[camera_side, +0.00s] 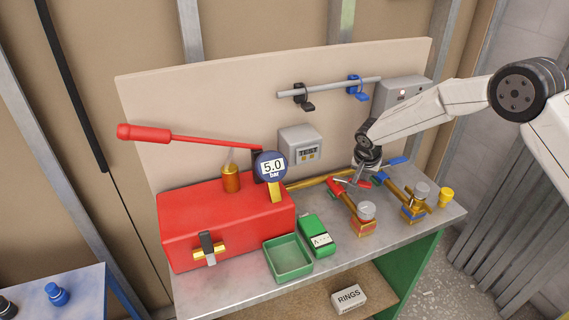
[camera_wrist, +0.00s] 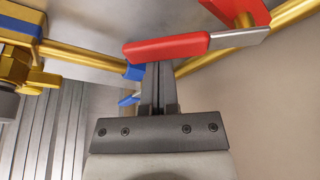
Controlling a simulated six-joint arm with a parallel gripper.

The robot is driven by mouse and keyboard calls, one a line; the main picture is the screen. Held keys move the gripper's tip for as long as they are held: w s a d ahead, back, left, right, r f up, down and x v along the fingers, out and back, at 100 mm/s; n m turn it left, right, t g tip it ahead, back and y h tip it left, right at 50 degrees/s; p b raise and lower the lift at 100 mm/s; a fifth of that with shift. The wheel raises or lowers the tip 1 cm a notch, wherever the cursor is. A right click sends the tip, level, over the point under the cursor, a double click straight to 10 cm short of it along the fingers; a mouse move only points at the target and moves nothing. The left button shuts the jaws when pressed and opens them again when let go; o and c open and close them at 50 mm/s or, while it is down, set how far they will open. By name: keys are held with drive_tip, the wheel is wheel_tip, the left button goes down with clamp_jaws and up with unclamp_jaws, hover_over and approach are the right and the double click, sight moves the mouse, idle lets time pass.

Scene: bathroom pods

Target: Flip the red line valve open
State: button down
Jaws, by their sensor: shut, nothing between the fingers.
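The red line valve is a red body (camera_side: 335,187) on a brass pipe near the right end of the bench. Its lever has a red grip (camera_wrist: 165,47) and a bare metal end, and lies across the top of the wrist view. In the side view my gripper partly hides the lever. My gripper (camera_side: 356,180) points down beside the red valve. In the wrist view its fingers (camera_wrist: 158,68) are together and empty, with the tips at the lower edge of the red grip. I cannot tell whether they touch it.
A blue-handled valve (camera_side: 398,161) stands close on the right, with a yellow cap (camera_side: 446,197) beyond. The red pump box (camera_side: 190,225), green tray (camera_side: 287,260) and green box (camera_side: 315,231) stand to the left. A backboard (camera_side: 225,105) rises behind.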

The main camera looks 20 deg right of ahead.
sight(363, 187)
drive_tip(key=s+a+m, duration=0.1)
drive_tip(key=m, duration=0.1)
drive_tip(key=s+a+m+g, duration=0.1)
drive_tip(key=m, duration=0.2)
drive_tip(key=shift+s+a+h, duration=0.15)
drive_tip(key=shift+h, duration=0.25)
drive_tip(key=shift+s+a+m+g, duration=0.3)
drive_tip(key=shift+a+m+g, duration=0.3)
drive_tip(key=shift+m, duration=0.6)
drive_tip(key=shift+s+a, duration=0.2)
drive_tip(key=shift+a, duration=0.3)
drive_tip(key=shift+r, duration=0.1)
drive_tip(key=v, duration=1)
drive_tip(key=shift+w+a, duration=0.15)
